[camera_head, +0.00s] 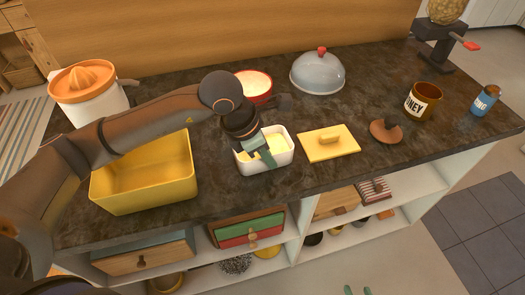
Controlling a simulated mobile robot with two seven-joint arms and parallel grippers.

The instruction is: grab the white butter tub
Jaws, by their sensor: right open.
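The white butter tub (281,161) is an open rectangular dish with pale yellow butter inside, standing on the dark counter near its front edge. A yellow lid with a raised handle (343,148) lies flat just to its right. My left gripper (262,156) reaches down from the left over the tub, its teal fingers at the tub's left part and hiding some of the butter. Whether its fingers close on the tub wall is unclear. My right gripper (357,290) shows only as two green fingertips, apart and empty, at the bottom edge, far from the tub.
A yellow bin (145,196) stands left of the tub, below my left arm. A red-rimmed bowl (262,98), grey dome (317,75) and citrus juicer (88,85) stand behind. A brown lid (385,133), honey pot (423,101) and blue jar (485,99) stand right.

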